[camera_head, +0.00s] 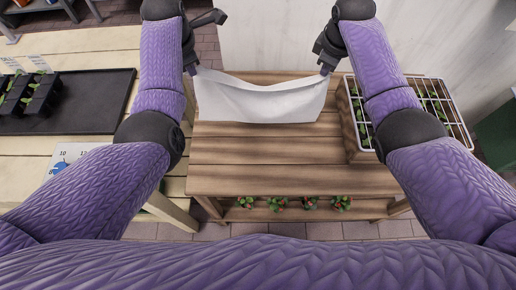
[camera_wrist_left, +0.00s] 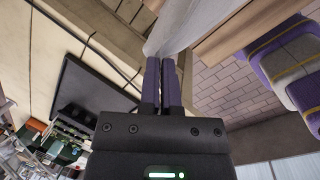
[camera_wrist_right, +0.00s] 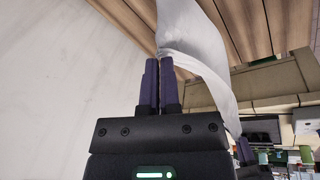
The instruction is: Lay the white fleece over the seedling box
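The white fleece (camera_head: 262,101) hangs between my two grippers above the back of the wooden bench, its top edge sagging a little in the middle. My left gripper (camera_head: 192,70) is shut on its left top corner; the fingers also close on it in the left wrist view (camera_wrist_left: 162,62). My right gripper (camera_head: 326,70) is shut on its right top corner, and the fleece trails from the fingertips in the right wrist view (camera_wrist_right: 190,45). The seedling box (camera_head: 355,140), wooden with a white wire grid and green seedlings, stands at the bench's right end, partly hidden by my right arm.
The wooden bench (camera_head: 270,180) is clear in front of the fleece. Several small red-and-green plants (camera_head: 308,203) sit on its lower shelf. At left, a pale table holds a black tray (camera_head: 95,112) with seedling pots. A pale wall (camera_head: 275,40) rises behind the bench.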

